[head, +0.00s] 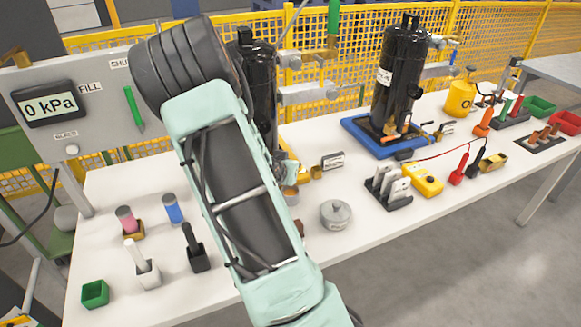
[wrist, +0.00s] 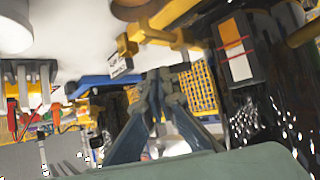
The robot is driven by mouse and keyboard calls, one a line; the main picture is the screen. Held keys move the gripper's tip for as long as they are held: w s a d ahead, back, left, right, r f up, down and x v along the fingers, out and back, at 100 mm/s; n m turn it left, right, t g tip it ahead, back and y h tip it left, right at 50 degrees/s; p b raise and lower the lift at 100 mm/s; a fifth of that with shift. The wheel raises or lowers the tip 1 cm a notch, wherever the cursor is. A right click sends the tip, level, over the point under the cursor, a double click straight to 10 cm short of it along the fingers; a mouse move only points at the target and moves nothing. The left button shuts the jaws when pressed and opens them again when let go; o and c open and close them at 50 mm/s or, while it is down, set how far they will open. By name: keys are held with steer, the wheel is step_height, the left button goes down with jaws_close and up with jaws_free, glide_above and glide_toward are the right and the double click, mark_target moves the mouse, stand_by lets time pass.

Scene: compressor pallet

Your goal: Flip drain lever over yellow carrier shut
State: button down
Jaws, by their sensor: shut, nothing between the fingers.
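The left black compressor (head: 262,95) stands behind my arm in the head view. Part of its yellow carrier (head: 302,174) shows just right of my arm. A small drain fitting (head: 316,171) lies beside a label plate there; the lever's position is too small to tell. In the wrist view, which looks upside down, a yellow-brass pipe and lever part (wrist: 152,34) runs across the top, near the label plate (wrist: 120,66). My gripper (wrist: 162,78) is shut and empty below it in the picture, apart from it.
The right compressor (head: 402,75) stands on a blue tray (head: 350,125). A grey round weight (head: 336,214), a rack of white pieces (head: 388,188) and a yellow meter (head: 425,180) stand on the white table. A gauge panel (head: 48,103) reads 0 kPa at left.

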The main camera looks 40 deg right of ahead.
steer(key=shift+d+f+n+t+y+b, duration=0.1)
steer(key=shift+d+n+t+y+b, duration=0.35)
steer(key=shift+b, duration=0.95)
steer(key=shift+d+f+n+t+y+b, duration=0.1)
steer(key=shift+n+t+y+b, duration=0.3)
steer(key=shift+b, duration=1)
steer(key=b, duration=0.1)
steer(key=n+b, duration=0.1)
steer(key=b, duration=0.1)
steer(key=shift+w+d, duration=0.1)
steer(key=shift+d, duration=0.25)
steer(key=shift+w+d+r+b, duration=0.1)
steer(key=shift+w+d+b, duration=0.2)
steer(key=shift+b, duration=0.45)
steer(key=shift+w+d+b, duration=0.1)
steer(key=shift+d+b, duration=0.3)
steer(key=shift+b, duration=0.35)
steer(key=shift+a+r, duration=0.1)
steer(key=shift+a+p, duration=0.35)
steer(key=shift+a, duration=0.4)
steer(key=shift+s+r, duration=0.1)
